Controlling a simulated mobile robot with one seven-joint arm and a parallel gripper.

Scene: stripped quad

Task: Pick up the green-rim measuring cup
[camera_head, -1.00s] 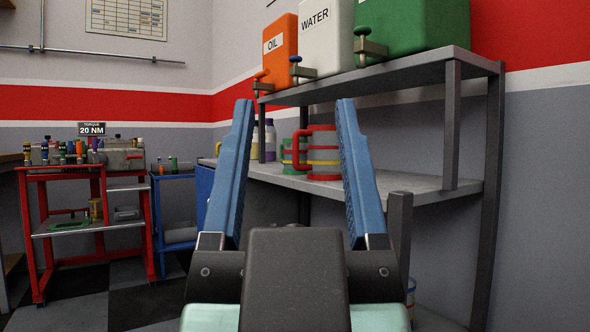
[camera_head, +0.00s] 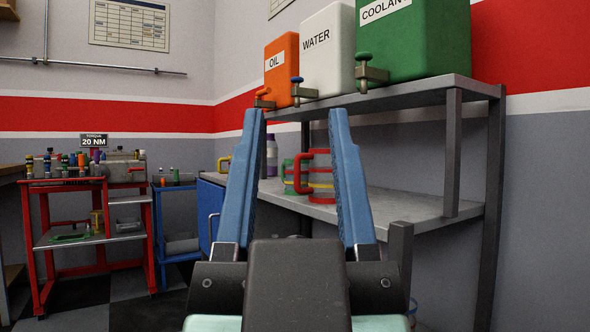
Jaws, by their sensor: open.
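The green-rim measuring cup (camera_head: 288,177) stands on the lower shelf, left of and partly hidden behind a red-rim measuring cup (camera_head: 322,177). Only its green rim and part of its side and handle show. The red-rim cup has a red handle on its left and yellow bands. My gripper (camera_head: 296,115) is open and empty, with its two blue fingers pointing up and forward. Both cups appear between the fingers in the picture, farther off, and neither is touched.
The grey shelf (camera_head: 400,208) has a post (camera_head: 400,265) at its near right. Orange oil (camera_head: 281,70), white water (camera_head: 327,50) and green coolant (camera_head: 420,38) containers stand on the upper shelf. A purple-capped bottle (camera_head: 271,155) stands left of the cups. A red cart (camera_head: 95,240) is at left.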

